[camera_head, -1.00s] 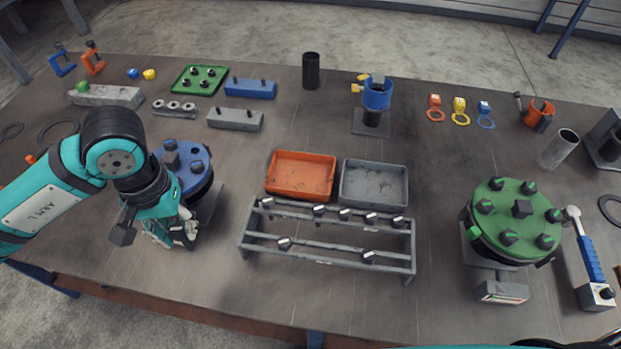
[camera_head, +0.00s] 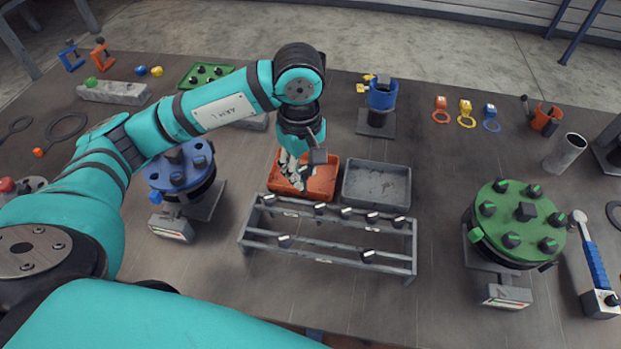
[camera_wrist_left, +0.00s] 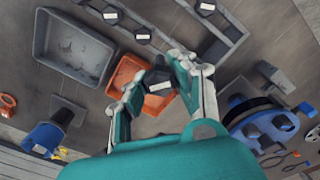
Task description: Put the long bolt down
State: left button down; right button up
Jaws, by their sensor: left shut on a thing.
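My left gripper (camera_head: 292,174) is over the orange tray (camera_head: 322,188) in the head view. In the left wrist view its two fingers (camera_wrist_left: 158,84) are shut on a dark bolt (camera_wrist_left: 157,77) with a pale mark on its head. The bolt is above the orange tray (camera_wrist_left: 122,74); its shank is hidden, so I cannot tell its length or whether it touches the tray. My right gripper is not in view.
A grey tray (camera_head: 376,186) stands right of the orange one. A grey rack (camera_head: 330,232) with several bolts is in front. A blue flange (camera_head: 178,166) is at left, a green flange (camera_head: 516,222) at right.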

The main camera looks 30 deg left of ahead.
pick_arm(q)
jog(key=w+a+f+n+b, duration=0.15)
jog(key=w+n, duration=0.25)
jog(key=n, duration=0.8)
jog(key=w+a+f+n, duration=0.1)
jog(key=w+a+n, duration=0.25)
jog(key=n, duration=0.75)
jog(key=w+a+f+n, duration=0.1)
jog(key=w+n, duration=0.4)
jog(key=n, duration=0.7)
jog(key=f+p, duration=0.2)
jog(key=f, duration=0.6)
jog(key=shift+s+f, duration=0.1)
jog(key=shift+s, duration=0.1)
jog(key=shift+a+f, duration=0.1)
jog(key=shift+f, duration=0.1)
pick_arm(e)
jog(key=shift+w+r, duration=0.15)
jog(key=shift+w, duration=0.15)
pick_arm(q)
jog(key=shift+f, duration=0.15)
jog(key=c, duration=1.1)
grip_release()
jog(key=shift+o, duration=0.2)
